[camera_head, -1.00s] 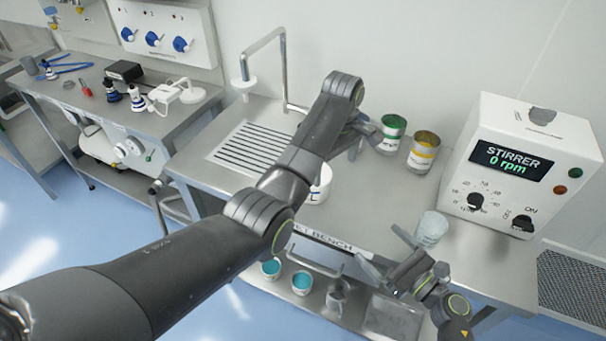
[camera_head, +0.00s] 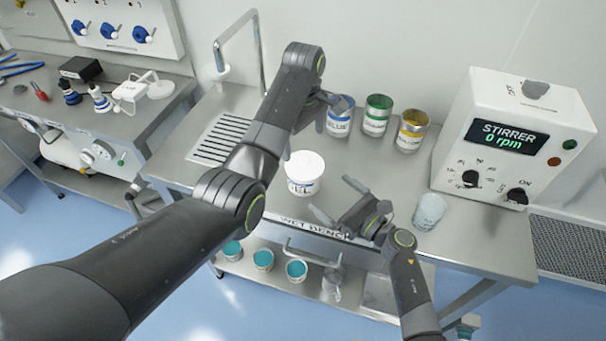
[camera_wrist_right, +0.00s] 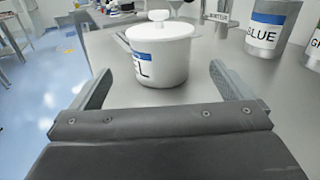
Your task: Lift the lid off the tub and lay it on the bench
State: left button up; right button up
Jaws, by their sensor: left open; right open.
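The white tub (camera_head: 304,182) stands upright on the steel bench (camera_head: 375,178), with a blue-striped label. Its white lid (camera_head: 304,163) is on top; the right wrist view shows the lid (camera_wrist_right: 160,31) with a round knob (camera_wrist_right: 159,15). My right gripper (camera_head: 330,195) is open and empty, to the right and front of the tub, its fingers pointing at it. In the right wrist view the tub (camera_wrist_right: 162,65) lies between and beyond the fingertips, apart from them. My left gripper (camera_head: 337,104) is open above the back of the bench, near the blue-labelled can.
Blue-labelled (camera_head: 340,117), green (camera_head: 376,115) and yellow (camera_head: 411,131) cans stand at the back. A beaker (camera_head: 430,212) and the stirrer box (camera_head: 512,140) are on the right. A tap (camera_head: 240,45) and drain grid (camera_head: 222,136) are on the left.

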aim_at(317, 181)
pick_arm(q)
jog(key=shift+s+d, duration=0.1)
jog(key=shift+s, duration=0.05)
pick_arm(e)
jog(key=x, duration=0.9)
pick_arm(q)
jog(key=shift+s+r, duration=0.1)
pick_arm(e)
jog(key=shift+w+a, duration=0.15)
jog(key=shift+a, duration=0.1)
